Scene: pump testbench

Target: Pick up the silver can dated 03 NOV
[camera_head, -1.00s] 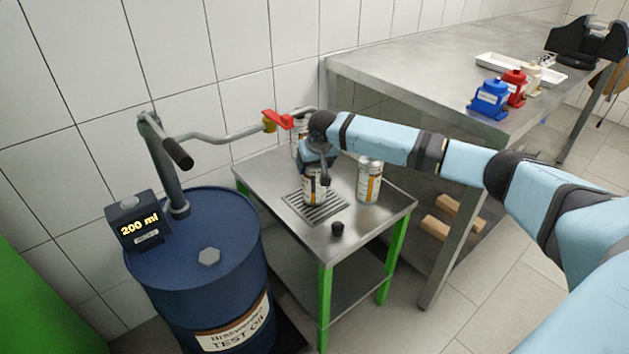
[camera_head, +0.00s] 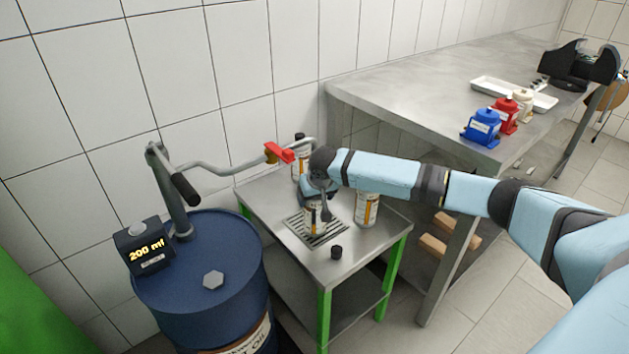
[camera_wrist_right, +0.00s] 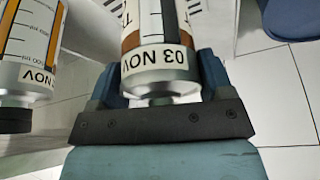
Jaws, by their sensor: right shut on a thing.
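The silver can with the date 03 NOV (camera_wrist_right: 158,62) sits between the two fingers of my right gripper (camera_wrist_right: 160,92), its label upside down in the right wrist view. The gripper is shut on it. In the head view, my right gripper (camera_head: 318,192) hides the upper part of this can (camera_head: 313,218), which is at the drain grate (camera_head: 296,227) on the small steel table. I cannot tell whether its base touches the grate. My left gripper is not in view.
A similar can (camera_head: 367,209) stands just right of the gripper, and another (camera_head: 299,160) behind it. A small black cap (camera_head: 336,252) lies near the table's front. The blue oil drum (camera_head: 200,290), with its pipe and red-handled valve (camera_head: 280,152), is on the left.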

